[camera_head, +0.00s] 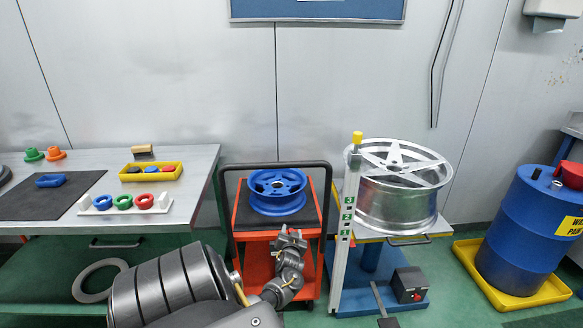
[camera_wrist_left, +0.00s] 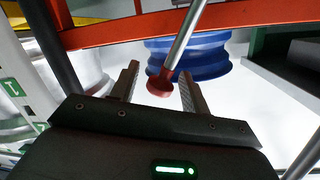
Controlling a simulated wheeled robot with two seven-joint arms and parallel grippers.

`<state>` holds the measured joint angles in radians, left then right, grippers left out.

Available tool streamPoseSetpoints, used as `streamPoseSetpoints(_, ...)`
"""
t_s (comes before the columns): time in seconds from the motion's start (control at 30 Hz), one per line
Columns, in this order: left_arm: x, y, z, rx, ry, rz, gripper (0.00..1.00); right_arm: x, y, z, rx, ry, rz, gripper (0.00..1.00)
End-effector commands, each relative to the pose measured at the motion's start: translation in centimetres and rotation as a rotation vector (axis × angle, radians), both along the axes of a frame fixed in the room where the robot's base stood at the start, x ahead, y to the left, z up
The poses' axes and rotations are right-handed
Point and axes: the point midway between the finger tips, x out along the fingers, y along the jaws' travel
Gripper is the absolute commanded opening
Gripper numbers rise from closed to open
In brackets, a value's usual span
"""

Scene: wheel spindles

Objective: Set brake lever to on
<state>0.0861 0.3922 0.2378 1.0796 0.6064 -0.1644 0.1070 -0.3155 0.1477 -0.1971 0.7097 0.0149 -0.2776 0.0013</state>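The brake lever, a grey metal rod (camera_wrist_left: 187,40) with a round red knob (camera_wrist_left: 159,84), shows in the left wrist view. Its knob lies between my left gripper's two fingers (camera_wrist_left: 158,85), with gaps visible on both sides. The fingers are open and apart. In the head view my left gripper (camera_head: 291,236) is in front of the red cart (camera_head: 254,262), just below the blue wheel (camera_head: 277,191). The lever cannot be made out there. My right gripper is not in view.
A post with green labels (camera_head: 345,235) stands right of the cart, beside a silver wheel (camera_head: 398,190) and a black box with a red button (camera_head: 409,285). A workbench (camera_head: 195,165) is at left. A blue drum (camera_head: 529,230) stands at right.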

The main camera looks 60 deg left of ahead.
Motion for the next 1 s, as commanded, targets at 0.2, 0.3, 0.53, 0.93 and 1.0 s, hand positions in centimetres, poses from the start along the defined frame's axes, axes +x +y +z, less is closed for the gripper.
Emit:
streamPoseSetpoints(0.2,0.1,0.0,0.1,0.001,-0.002,-0.002,0.46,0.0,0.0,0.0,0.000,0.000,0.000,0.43)
streamPoseSetpoints(0.3,-0.1,-0.5,0.3,0.002,-0.004,-0.002,0.46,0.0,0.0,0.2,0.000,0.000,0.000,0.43)
streamPoseSetpoints(0.53,-2.2,-3.9,1.0,-0.002,-0.003,-0.003,0.46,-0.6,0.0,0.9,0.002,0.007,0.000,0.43)
streamPoseSetpoints(0.93,-5.2,-8.8,1.9,0.000,-0.002,0.000,0.46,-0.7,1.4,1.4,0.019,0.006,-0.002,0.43)
streamPoseSetpoints(1.0,-5.4,-9.0,2.0,0.000,-0.002,0.000,0.46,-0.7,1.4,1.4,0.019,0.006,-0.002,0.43)
